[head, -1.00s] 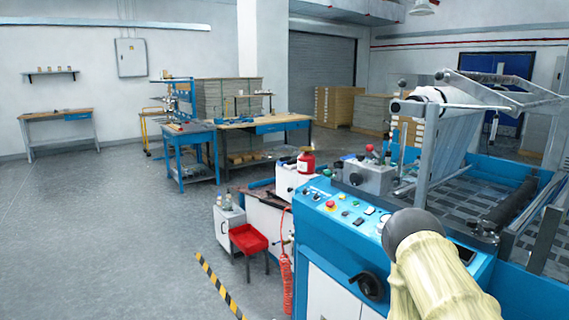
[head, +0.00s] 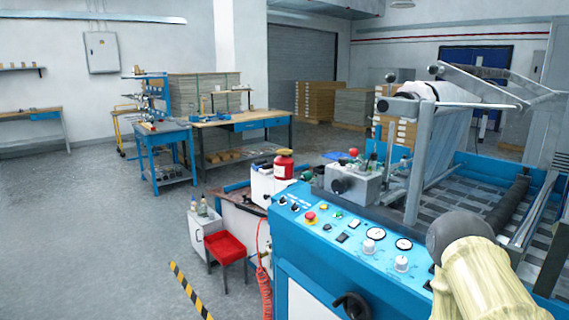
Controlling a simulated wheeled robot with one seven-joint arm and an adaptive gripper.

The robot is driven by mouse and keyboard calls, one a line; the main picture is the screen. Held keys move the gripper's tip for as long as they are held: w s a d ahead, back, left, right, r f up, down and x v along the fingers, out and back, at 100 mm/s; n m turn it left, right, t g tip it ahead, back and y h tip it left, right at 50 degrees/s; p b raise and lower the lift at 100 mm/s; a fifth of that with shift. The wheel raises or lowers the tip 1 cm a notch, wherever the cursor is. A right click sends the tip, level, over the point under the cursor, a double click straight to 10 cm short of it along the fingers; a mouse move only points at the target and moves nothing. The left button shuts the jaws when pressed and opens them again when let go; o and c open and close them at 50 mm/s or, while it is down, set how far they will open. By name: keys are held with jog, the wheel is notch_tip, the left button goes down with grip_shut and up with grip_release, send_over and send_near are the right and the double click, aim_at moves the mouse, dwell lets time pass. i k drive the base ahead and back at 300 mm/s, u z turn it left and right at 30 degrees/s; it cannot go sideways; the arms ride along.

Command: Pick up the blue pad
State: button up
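I cannot make out the blue pad for certain. A small flat blue patch (head: 335,156) shows behind the red can on the machine side, too small to tell what it is. Part of my arm, pale and ribbed with a dark rounded end, shows at the lower right in front of the blue machine. My gripper is not in view, so I cannot see whether it is open or shut.
The blue laminating machine (head: 300,245) fills the right side, with a red can (head: 284,165) at its far end. A red stool (head: 226,247) and a striped floor line lie left of it. A workbench (head: 215,121) stands beyond. The left floor is clear.

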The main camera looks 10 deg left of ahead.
aim_at(258, 165)
jog(key=u, duration=0.25)
jog(key=i, duration=0.7)
jog(key=u, duration=0.55)
